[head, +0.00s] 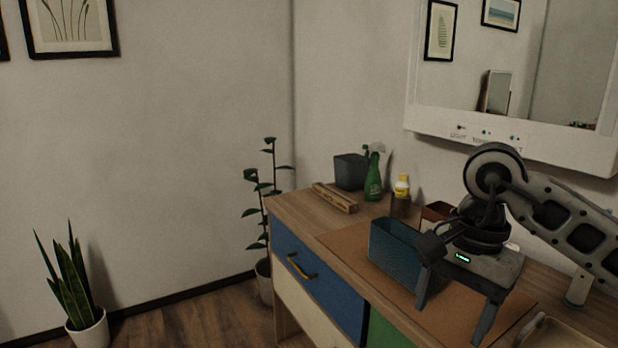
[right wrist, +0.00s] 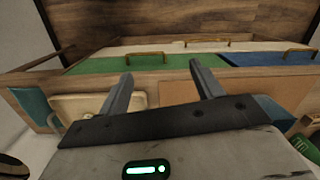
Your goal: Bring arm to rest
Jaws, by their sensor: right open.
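My right arm comes in from the right in the head view. My right gripper (head: 454,306) points down over the front part of the counter, its two fingers spread apart with nothing between them. In the right wrist view the same open fingers (right wrist: 161,75) show against the drawer fronts and counter edge. A dark blue open-topped bin (head: 393,254) stands on the counter just left of the gripper, partly hidden behind it. I cannot tell whether the gripper touches it. My left gripper is in neither view.
The wooden counter (head: 297,205) holds a brown mat (head: 345,240), a green spray bottle (head: 373,182), a yellow-capped bottle (head: 402,188), a grey box (head: 349,171) and a wooden rack (head: 335,198). A beige tray (head: 545,333) lies at front right. A mirror cabinet (head: 520,147) hangs behind my arm.

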